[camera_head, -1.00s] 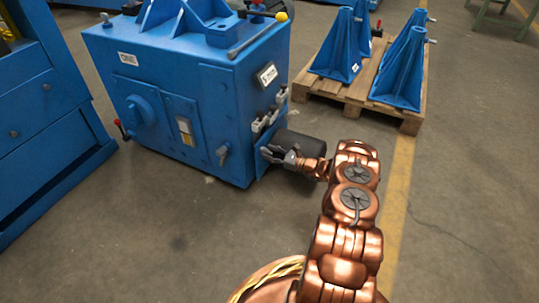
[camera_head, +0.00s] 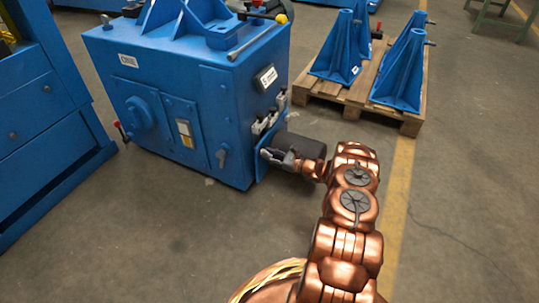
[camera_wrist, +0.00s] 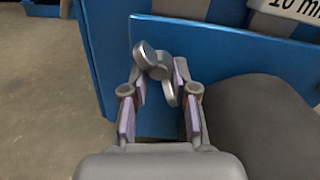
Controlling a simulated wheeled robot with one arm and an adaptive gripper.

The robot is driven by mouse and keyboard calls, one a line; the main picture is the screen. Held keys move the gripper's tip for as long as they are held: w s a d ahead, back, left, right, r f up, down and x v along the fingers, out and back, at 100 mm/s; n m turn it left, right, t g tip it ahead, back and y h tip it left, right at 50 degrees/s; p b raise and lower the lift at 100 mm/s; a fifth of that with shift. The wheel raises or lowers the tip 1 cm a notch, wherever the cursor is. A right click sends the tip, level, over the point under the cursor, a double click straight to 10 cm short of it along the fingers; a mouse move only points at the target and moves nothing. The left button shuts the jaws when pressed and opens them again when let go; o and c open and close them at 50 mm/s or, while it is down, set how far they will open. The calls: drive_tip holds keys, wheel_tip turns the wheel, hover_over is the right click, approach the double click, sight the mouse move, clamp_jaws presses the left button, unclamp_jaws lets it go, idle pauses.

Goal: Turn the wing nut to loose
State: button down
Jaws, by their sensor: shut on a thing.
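The wing nut (camera_wrist: 158,70) is a grey metal piece with two rounded wings, seen in the wrist view in front of a blue plate (camera_wrist: 215,48). One wing points to the upper left, the other to the lower right. My gripper (camera_wrist: 160,80) has one finger on each side of it and is shut on it. In the head view my gripper (camera_head: 270,156) is at the lower right side of the blue machine (camera_head: 185,110). The wing nut is too small and hidden to make out there.
A dark cylinder (camera_head: 307,146) sticks out from the machine right behind my gripper; it fills the right of the wrist view (camera_wrist: 265,125). Clamps (camera_head: 262,124) sit above. A wooden pallet (camera_head: 352,98) with blue stands lies at the upper right. The near floor is clear.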

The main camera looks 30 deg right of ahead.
drive_tip(key=shift+r+n+p, duration=0.1)
drive_tip(key=shift+n+p, duration=0.2)
drive_tip(key=shift+p, duration=0.05)
drive_tip(key=shift+n+p, duration=0.7)
drive_tip(key=shift+n, duration=3.7)
drive_tip(key=c, duration=1.1)
unclamp_jaws()
drive_tip(key=shift+c, duration=0.2)
